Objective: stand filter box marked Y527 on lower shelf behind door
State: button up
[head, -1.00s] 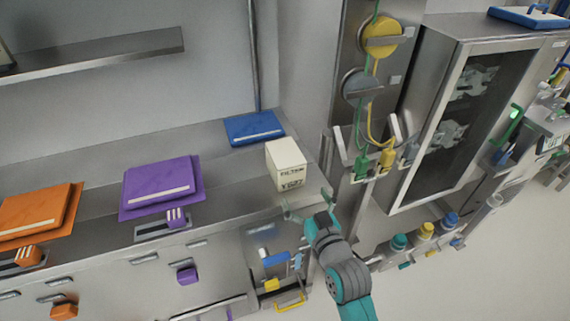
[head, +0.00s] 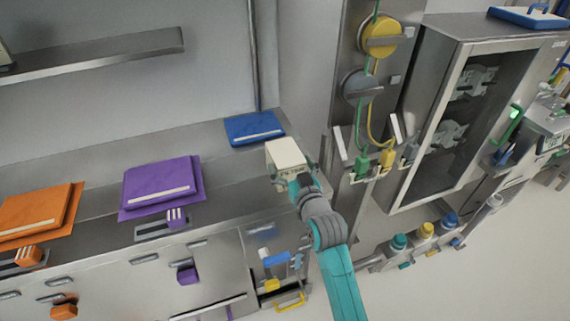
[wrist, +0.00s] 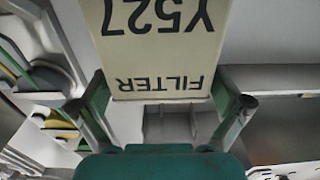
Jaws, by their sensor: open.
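The cream filter box (head: 287,152) stands on the steel counter, right of the blue folder. The wrist view shows the box (wrist: 160,45) close up, with "FILTER" and "Y527" upside down in the picture. My gripper (head: 290,181) is at the box's near side, in front of its label in the head view. In the wrist view my gripper (wrist: 161,106) is open, with one finger at each side of the box; I cannot tell whether they touch it. A steel cabinet with a dark, framed door (head: 458,115) and a green handle (head: 513,120) stands at right; grey fittings show inside.
A blue folder (head: 254,128), a purple folder (head: 160,186) and an orange folder (head: 38,210) lie on the counter. A post with valves (head: 383,37) and hoses stands between counter and cabinet. Floor is clear at lower right.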

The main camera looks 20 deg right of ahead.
jog(key=shift+w, duration=1.15)
jog(key=c, duration=1.3)
jog(key=shift+r, duration=0.1)
